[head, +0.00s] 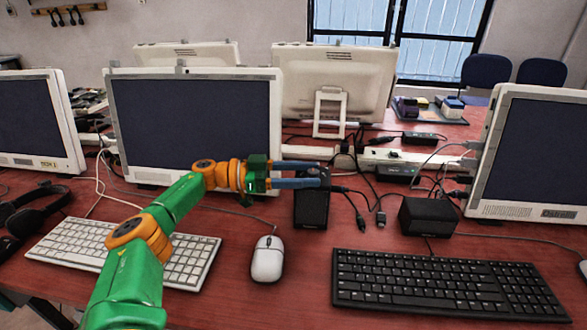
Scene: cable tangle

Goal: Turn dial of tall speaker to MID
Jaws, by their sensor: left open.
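The tall speaker (312,211) is a black upright box on the red desk, in the middle of the head view. My left gripper (322,174) reaches in from the left, its two blue fingers apart, one above the other, with nothing seen between them. The fingers cross in front of the speaker's upper part. I cannot tell whether they touch it. The speaker's dial cannot be made out; the fingers cover part of the upper front. My right gripper is not in view.
A lower, wider black box (428,217) stands right of the tall speaker, with loose cables (362,205) between them. A white mouse (267,259), a white keyboard (72,243) and a black keyboard (440,285) lie in front. A monitor (195,120) stands behind my left arm.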

